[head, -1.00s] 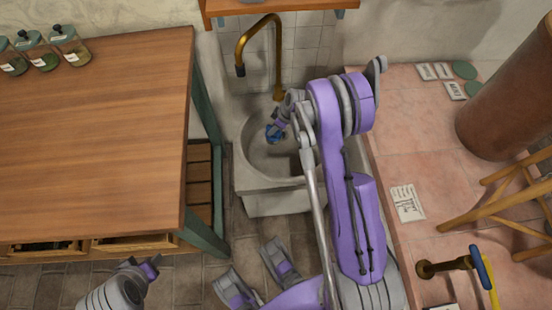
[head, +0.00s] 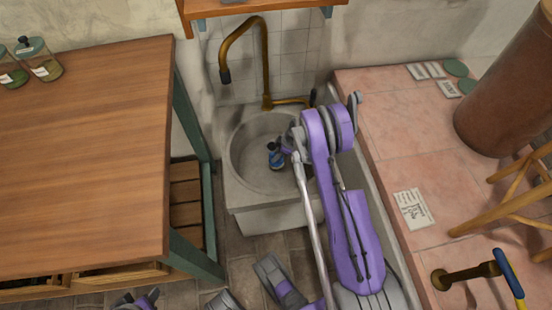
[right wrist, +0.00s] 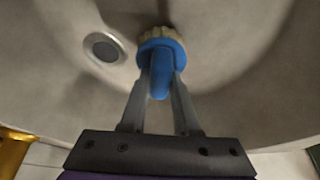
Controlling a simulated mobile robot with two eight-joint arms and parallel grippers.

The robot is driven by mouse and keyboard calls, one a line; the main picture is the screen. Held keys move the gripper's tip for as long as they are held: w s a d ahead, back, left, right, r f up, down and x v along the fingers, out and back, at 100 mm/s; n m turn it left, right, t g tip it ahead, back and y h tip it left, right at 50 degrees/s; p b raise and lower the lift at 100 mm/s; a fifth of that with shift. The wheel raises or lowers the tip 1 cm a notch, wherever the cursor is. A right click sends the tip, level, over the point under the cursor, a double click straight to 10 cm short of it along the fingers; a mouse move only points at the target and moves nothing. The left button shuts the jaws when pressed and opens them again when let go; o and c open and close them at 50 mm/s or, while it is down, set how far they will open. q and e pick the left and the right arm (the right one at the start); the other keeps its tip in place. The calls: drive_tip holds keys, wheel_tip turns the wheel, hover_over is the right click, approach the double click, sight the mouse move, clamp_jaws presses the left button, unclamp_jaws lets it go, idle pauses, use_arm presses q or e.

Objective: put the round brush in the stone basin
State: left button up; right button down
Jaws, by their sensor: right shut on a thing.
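The round brush has a blue handle and a blue rim with pale bristles; it shows in the right wrist view (right wrist: 161,78) and as a small blue spot in the head view (head: 274,159). My right gripper (right wrist: 161,92) is shut on its handle. The brush is inside the stone basin (head: 233,180), its bristle end facing the basin's floor. I cannot tell whether the bristles touch the stone. The basin's pale grey inside (right wrist: 60,85) fills most of the right wrist view. Part of my left arm shows at the head view's bottom edge; its fingers are unclear.
A brass tap (head: 265,60) arches over the basin's back. A wooden table (head: 90,150) stands left and a pink tiled counter (head: 385,140) right. A round drain (right wrist: 104,48) lies in the basin. A wooden shelf (head: 240,8) hangs above.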

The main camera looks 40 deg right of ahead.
wheel_tip(320, 180, down, 2)
drive_tip(key=shift+f, duration=0.15)
drive_tip(key=shift+f+b, duration=0.2)
drive_tip(key=shift+b, duration=0.15)
drive_tip(key=c, duration=0.7)
unclamp_jaws()
drive_tip(key=shift+o, duration=0.2)
drive_tip(key=shift+r, duration=0.15)
